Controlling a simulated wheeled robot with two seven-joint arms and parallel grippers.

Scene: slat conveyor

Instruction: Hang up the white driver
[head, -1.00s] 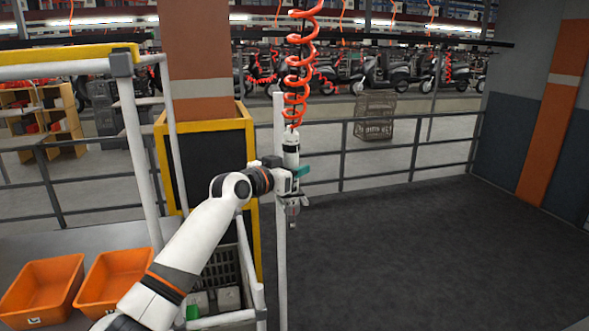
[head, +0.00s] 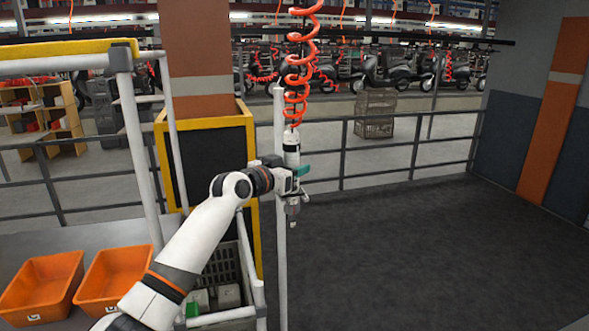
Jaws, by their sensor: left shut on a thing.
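The white driver (head: 291,148) hangs upright below an orange coiled hose (head: 297,75), its dark tip pointing down. My left gripper (head: 293,182) is shut around the driver's body, beside a thin white upright post (head: 281,250). A small teal part (head: 302,171) shows at the driver's right side. The fingers are small here and partly hidden by the wrist. My right gripper is not in view.
Two orange bins (head: 42,287) and a grey crate (head: 224,272) are at the lower left. A white frame with a yellow top bar (head: 65,52) stands at the left. Dark floor on the right is clear up to the railing (head: 405,175).

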